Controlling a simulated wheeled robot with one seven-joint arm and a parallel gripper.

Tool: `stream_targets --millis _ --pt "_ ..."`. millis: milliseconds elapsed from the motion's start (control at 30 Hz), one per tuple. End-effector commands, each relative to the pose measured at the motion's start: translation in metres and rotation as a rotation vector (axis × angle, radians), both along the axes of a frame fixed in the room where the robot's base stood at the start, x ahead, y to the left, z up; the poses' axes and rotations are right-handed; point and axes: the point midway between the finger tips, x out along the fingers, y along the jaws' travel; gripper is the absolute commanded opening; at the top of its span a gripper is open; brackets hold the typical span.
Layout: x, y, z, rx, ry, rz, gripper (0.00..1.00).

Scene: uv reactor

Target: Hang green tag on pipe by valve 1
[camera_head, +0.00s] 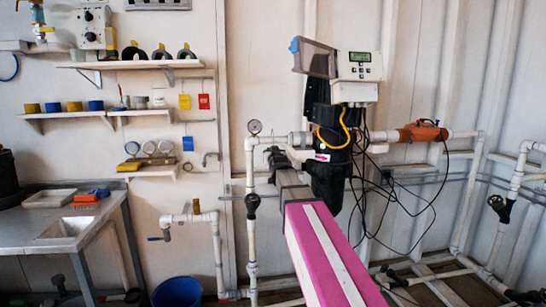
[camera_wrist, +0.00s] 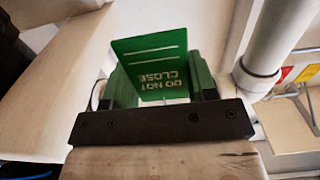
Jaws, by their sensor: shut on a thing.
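The green tag (camera_wrist: 152,50) with white "DO NOT CLOSE" lettering, upside down in the wrist view, is held between the green fingers of my gripper (camera_wrist: 160,82). My gripper is shut on it. A white pipe (camera_wrist: 277,40) passes to the right of the tag, apart from it in the picture. In the head view, a white upright pipe (camera_head: 251,240) carries a black valve (camera_head: 253,204). Another black valve (camera_head: 497,205) is on the piping at the right. No number can be read on either, so I cannot tell which is valve 1. I cannot make out the tag in the head view.
A yellow tag (camera_head: 184,102), a red tag (camera_head: 204,101) and a blue tag (camera_head: 188,143) hang by the wall shelves. A pressure gauge (camera_head: 254,127), a controller (camera_head: 358,66) and loose black cables (camera_head: 400,195) crowd the piping. A metal sink table (camera_head: 50,238) and blue bucket (camera_head: 177,292) are at left.

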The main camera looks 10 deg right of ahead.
Motion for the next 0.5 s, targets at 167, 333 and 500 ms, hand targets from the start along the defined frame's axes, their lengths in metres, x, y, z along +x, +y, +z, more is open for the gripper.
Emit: stream_targets --millis 167,333,500 --pt "0.014 0.0 0.0 0.0 0.0 0.0 0.3" --pt "0.025 0.0 0.0 0.0 0.0 0.0 0.3" --pt "0.022 0.0 -0.013 0.0 0.001 0.0 0.3"
